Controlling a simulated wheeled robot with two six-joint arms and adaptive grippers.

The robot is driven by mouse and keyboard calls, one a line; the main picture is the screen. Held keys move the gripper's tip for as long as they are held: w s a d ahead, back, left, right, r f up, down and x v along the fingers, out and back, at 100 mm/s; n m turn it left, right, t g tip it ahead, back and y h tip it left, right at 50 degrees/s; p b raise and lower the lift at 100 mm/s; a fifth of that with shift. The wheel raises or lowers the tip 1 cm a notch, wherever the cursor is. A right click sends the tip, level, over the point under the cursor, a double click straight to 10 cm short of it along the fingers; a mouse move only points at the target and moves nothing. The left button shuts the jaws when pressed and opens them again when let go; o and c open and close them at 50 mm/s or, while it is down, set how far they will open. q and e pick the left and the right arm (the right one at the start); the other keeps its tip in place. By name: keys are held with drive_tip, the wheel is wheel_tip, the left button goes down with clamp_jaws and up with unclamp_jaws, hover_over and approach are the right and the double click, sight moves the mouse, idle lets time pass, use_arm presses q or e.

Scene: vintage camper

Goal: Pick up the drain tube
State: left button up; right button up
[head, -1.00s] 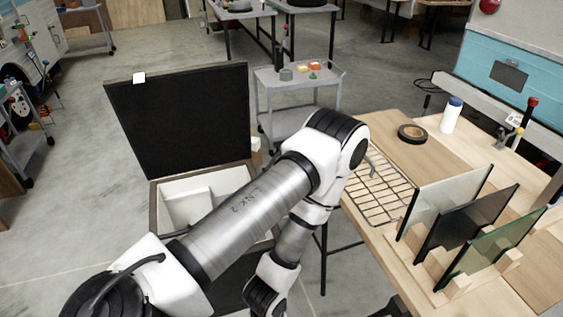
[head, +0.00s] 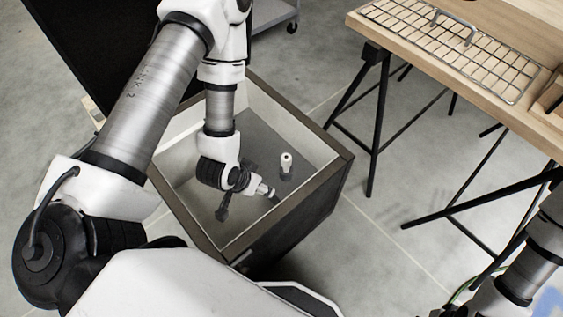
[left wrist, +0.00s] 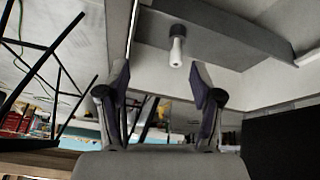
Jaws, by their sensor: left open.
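A grey bent tube (head: 455,26), which looks like the drain tube, lies on the wire rack (head: 512,73) on the wooden table at the upper right of the head view. My left gripper (head: 268,192) is open and inside the open box, well apart from that tube. A small white cylinder (head: 286,166) with a dark base stands on the box floor just beyond my left fingertips. In the left wrist view the white cylinder (left wrist: 177,48) shows beyond and between the two open fingers (left wrist: 162,85). My right gripper is out of view.
The box (head: 345,160) has high walls around my left gripper, and its dark lid (head: 85,50) stands open at the left. The wooden table (head: 420,48) rests on black trestle legs to the right. Bare floor lies between box and table.

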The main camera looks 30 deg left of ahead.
sight(283, 162)
use_arm(q)
drive_tip(key=w+a+f+t+b, duration=0.1)
drive_tip(key=w+f+b, duration=0.3)
drive_tip(key=b, duration=0.5)
drive_tip(key=w+a+f+t+b, duration=0.1)
drive_tip(key=w+f+t+b, duration=0.3)
drive_tip(key=b, duration=0.5)
drive_tip(key=w+a+f+m+t+b, duration=0.1)
drive_tip(key=w+f+t+b, duration=0.2)
drive_tip(key=w+f+b, duration=0.2)
wheel_tip(283, 162, down, 3)
drive_tip(key=shift+w+a+r+h+b, duration=0.15)
drive_tip(key=shift+h+b, duration=0.15)
drive_tip(key=shift+b, duration=2.1)
drive_tip(key=shift+w+t, duration=0.3)
drive_tip(key=shift+w, duration=0.05)
drive_tip(key=b+x, duration=0.4)
drive_tip(key=x, duration=0.2)
drive_tip(key=shift+w, duration=0.3)
drive_tip(key=shift+w+d, duration=0.25)
drive_tip(key=shift+r, duration=0.1)
clamp_jaws()
